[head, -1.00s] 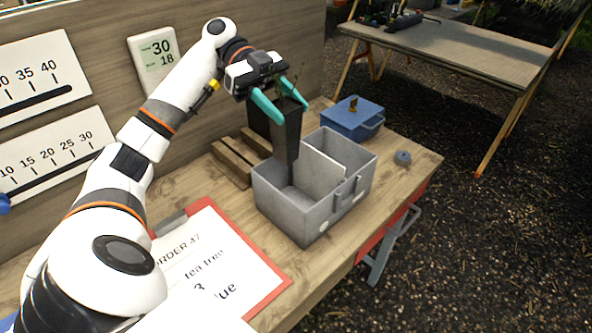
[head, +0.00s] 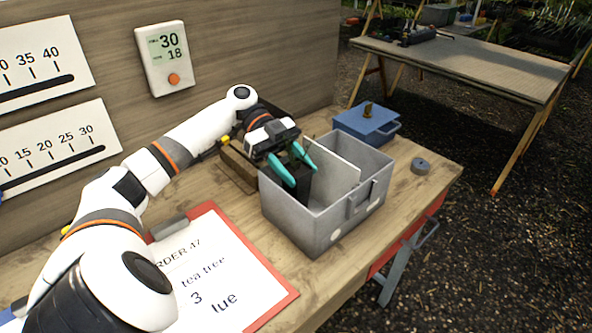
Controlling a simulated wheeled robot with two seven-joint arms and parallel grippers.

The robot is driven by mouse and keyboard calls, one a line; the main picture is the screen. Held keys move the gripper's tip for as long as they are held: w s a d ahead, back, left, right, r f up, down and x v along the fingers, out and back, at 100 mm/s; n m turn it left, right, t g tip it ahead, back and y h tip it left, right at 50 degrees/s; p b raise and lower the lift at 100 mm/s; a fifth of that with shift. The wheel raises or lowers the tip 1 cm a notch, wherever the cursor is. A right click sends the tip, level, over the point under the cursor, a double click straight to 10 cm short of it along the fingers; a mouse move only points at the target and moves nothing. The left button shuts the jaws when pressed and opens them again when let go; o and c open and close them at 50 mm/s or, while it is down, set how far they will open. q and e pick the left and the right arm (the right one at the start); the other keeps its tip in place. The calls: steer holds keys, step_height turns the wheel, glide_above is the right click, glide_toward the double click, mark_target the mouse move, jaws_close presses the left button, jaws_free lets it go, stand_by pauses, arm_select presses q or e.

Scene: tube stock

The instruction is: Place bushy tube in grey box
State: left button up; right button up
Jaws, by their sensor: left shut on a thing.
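The grey box (head: 302,229) stands open on the wooden bench, with a lighter divider (head: 338,161) splitting it into two compartments. My left gripper (head: 296,166) has teal fingers and is shut on the bushy tube (head: 300,187), a dark tapered plant tube with some green at its top. The tube is lowered into the left compartment of the box, and its lower end is hidden by the box wall. I cannot tell if it touches the bottom. My right gripper is not in view.
A blue box (head: 366,123) with a small brown thing on its lid stands behind the grey box. A clipboard (head: 222,275) lies in front. A grey roll (head: 420,166) is near the bench's right edge.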

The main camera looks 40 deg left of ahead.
arm_select(q)
steer(key=shift+f, duration=0.65)
steer(key=o, duration=1.4)
steer(key=shift+c, duration=0.2)
steer(key=b+v, duration=0.1)
steer(key=v, duration=0.6)
steer(key=shift+a+r, duration=0.15)
steer(key=shift+a, duration=0.05)
